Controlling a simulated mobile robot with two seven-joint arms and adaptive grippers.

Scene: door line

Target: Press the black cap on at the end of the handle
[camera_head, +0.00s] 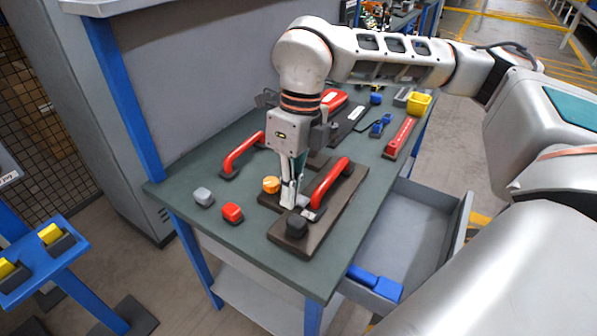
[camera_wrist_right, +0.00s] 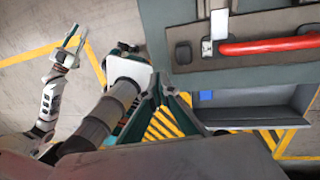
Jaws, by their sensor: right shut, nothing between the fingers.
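A red handle (camera_head: 331,183) stands on a brown board (camera_head: 345,215) on the green table; it also shows in the right wrist view (camera_wrist_right: 270,46). A pale metal bracket shows at its near end. The black cap (camera_head: 296,226) is at the board's front end, just beyond that handle end; I cannot tell if it is seated. My right gripper (camera_head: 289,201) points down, shut and empty, just behind the black cap and left of the handle end. I cannot tell if it touches anything. My left gripper (camera_wrist_right: 70,42) is open, off the table, in the right wrist view.
An orange cap (camera_head: 271,185) is left of my right gripper. A red cap (camera_head: 232,212) and a grey cap (camera_head: 203,196) sit at the table's left front. Another red handle (camera_head: 243,152) stands behind them. An open drawer (camera_head: 405,238) juts out at the right.

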